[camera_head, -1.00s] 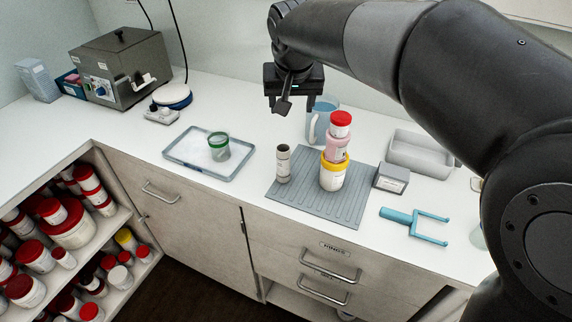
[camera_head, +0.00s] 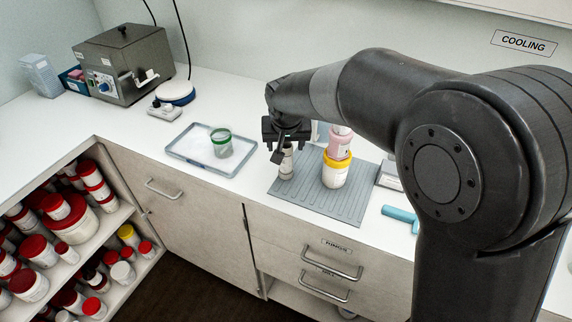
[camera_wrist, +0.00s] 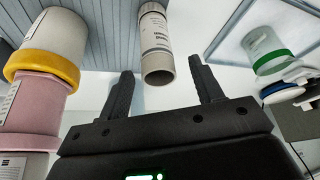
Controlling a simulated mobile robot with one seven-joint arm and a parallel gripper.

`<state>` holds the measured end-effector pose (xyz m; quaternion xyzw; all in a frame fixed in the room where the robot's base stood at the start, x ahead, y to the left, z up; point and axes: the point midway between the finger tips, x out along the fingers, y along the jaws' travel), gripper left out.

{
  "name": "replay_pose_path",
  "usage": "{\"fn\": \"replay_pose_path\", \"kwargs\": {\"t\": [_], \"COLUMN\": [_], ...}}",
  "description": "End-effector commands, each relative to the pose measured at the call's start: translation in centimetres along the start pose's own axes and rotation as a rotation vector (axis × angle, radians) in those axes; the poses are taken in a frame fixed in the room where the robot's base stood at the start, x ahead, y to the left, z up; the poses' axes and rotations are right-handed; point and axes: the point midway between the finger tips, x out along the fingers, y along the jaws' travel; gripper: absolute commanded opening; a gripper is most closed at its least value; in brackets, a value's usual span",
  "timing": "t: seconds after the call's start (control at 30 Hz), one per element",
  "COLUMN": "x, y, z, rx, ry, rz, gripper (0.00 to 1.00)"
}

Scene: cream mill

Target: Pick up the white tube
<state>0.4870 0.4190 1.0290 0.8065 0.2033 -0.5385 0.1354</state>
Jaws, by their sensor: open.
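The white tube (camera_head: 286,168) stands upright on the grey ribbed mat (camera_head: 345,207), left of a stack of jars. It is pale with printed text and a greyish top end. My gripper (camera_head: 288,150) is over the tube's top and hides part of it. In the wrist view the tube (camera_wrist: 155,40) appears ahead of the gap between the two open fingers (camera_wrist: 160,70). Nothing is held. I cannot tell whether a finger touches the tube.
A yellow-ringed jar (camera_head: 335,174) with a pink jar (camera_head: 340,146) on it stands close right of the tube. A green-rimmed cup (camera_head: 221,143) sits in a shallow tray (camera_head: 183,158) at left. A blue tool (camera_head: 398,215) lies right of the mat, partly behind my arm.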

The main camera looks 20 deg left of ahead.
Motion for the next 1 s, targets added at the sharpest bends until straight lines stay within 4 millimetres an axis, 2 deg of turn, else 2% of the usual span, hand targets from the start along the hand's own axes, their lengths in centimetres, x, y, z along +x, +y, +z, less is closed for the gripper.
{"fn": "replay_pose_path", "kwargs": {"t": [0.17, 0.3, 0.6, 1.0], "x": [2.8, 4.3, 4.7, 4.7], "y": [0.1, 0.1, 0.1, 0.1], "z": [0.9, 0.8, 0.8, 0.8], "rx": [-0.002, -0.001, -0.001, -0.001], "ry": [-0.004, -0.002, -0.001, -0.001], "rz": [0.002, 0.001, 0.000, 0.000], "gripper": [0.60, 0.60, 0.60, 0.27]}}
